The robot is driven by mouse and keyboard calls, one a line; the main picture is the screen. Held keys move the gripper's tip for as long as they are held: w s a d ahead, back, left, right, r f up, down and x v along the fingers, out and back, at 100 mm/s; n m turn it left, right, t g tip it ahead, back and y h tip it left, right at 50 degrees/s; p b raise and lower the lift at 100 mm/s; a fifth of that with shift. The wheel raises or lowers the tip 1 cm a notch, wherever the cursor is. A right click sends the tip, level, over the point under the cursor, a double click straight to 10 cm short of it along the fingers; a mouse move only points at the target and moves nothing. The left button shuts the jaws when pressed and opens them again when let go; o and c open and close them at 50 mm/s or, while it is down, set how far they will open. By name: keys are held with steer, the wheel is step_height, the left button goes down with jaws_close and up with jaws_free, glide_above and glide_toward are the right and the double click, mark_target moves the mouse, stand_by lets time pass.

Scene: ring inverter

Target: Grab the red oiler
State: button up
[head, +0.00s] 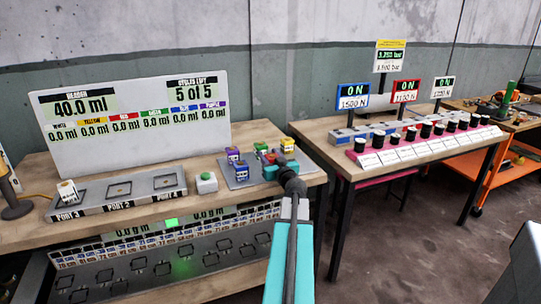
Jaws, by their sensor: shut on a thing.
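The red oiler (270,157) is a small block at the right of the grey plate on the left bench. Only part of it shows beside my gripper. My gripper (272,171), with teal fingers, is at this block and looks shut on it. Whether the oiler touches the plate cannot be told. Purple (232,154), blue (241,170), green (261,148) and yellow (287,144) oilers stand close around it.
A white oiler (66,190) stands at the left end of the port tray (118,191). A green button box (206,182) lies between tray and plate. A readout board (130,108) stands behind. A second bench (350,172) with several black knobs is at the right.

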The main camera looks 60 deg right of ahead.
steer(key=shift+r+p, duration=1.5)
steer(key=shift+p, duration=0.5)
steer(key=s+a+p, duration=0.1)
steer(key=a, duration=0.1)
steer(key=s+a+p, duration=0.1)
steer(key=a, duration=0.2)
steer(key=s+a+p, duration=0.1)
steer(key=a, duration=0.1)
steer(key=shift+a+r, duration=0.2)
steer(key=shift+r, duration=0.15)
steer(key=p, duration=0.2)
steer(key=shift+a+r+p, duration=0.1)
steer(key=shift+a+p, duration=0.2)
steer(key=shift+a+p, duration=0.1)
steer(key=shift+p, duration=0.3)
steer(key=p, duration=0.2)
steer(key=shift+s+a+p, duration=0.2)
steer(key=shift+a+p, duration=0.1)
steer(key=shift+a, duration=0.05)
steer(key=s+a+p, duration=0.2)
steer(key=a+p, duration=0.3)
steer(key=p, duration=0.9)
steer(key=shift+s+a+r+p, duration=0.15)
steer(key=shift+s+a+p, duration=0.05)
steer(key=shift+a+p, duration=0.15)
